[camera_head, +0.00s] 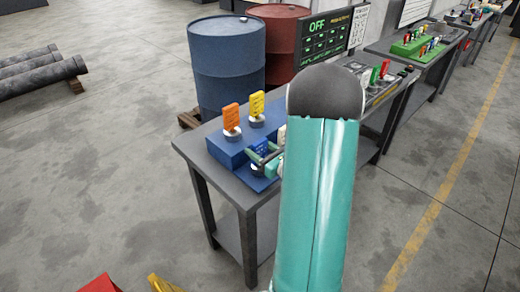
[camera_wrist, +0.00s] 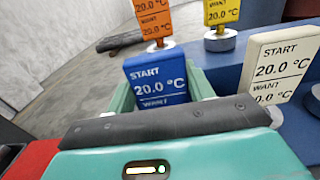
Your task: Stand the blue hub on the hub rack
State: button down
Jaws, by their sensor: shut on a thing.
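The blue hub (camera_wrist: 157,78) is a small upright panel with white text reading START 20.0 °C. My gripper (camera_wrist: 160,98) is shut on it, with a green finger at each side. In the head view the blue hub (camera_head: 261,147) shows small beside my gripper (camera_head: 264,158), over the front, lower part of the blue hub rack (camera_head: 228,152). I cannot tell whether its foot touches the rack. The rack also shows in the wrist view (camera_wrist: 262,82).
An orange hub (camera_head: 231,117) and a yellow hub (camera_head: 257,104) stand on the rack's raised step. A white hub (camera_wrist: 281,64) stands to the right. Blue (camera_head: 227,62) and rusty red (camera_head: 283,38) barrels stand behind the table (camera_head: 212,178). My arm hides the table's middle.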

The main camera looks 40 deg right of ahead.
jog(key=shift+f, duration=0.1)
jog(key=c, duration=0.6)
grip_release()
